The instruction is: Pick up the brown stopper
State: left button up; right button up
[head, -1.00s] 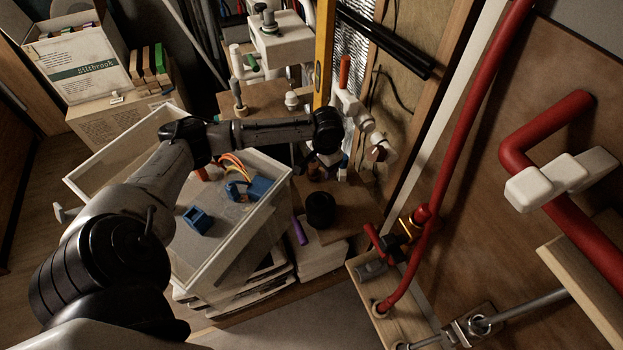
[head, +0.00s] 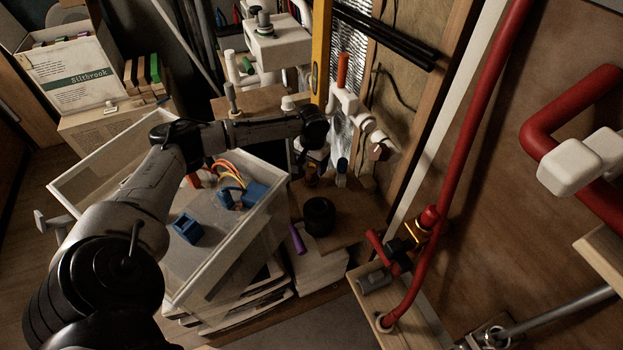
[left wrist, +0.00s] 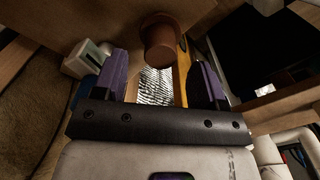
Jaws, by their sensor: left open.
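The brown stopper (left wrist: 160,42), a short round plug with a wider rim, shows at the top middle of the left wrist view. It lies ahead of my left gripper (left wrist: 168,78), between the lines of its two purple-padded fingers and apart from both. The fingers are spread and hold nothing. In the head view my left gripper (head: 312,160) points down over the wooden board beside the wall. A small reddish-brown shape (head: 311,178) shows just below it, partly hidden; I cannot tell there whether it is the stopper. My right gripper is in neither view.
A white tray (head: 178,282) with blue parts and wires stands under my left arm. Red pipes (head: 455,140) and a yellow level (head: 320,60) rise nearby.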

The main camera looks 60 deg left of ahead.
aim_at(311, 170)
pick_arm(q)
jog(key=shift+s+f+b, duration=0.2)
jog(key=shift+f+b, duration=0.9)
jog(key=shift+f, duration=1.65)
jog(key=c, duration=1.2)
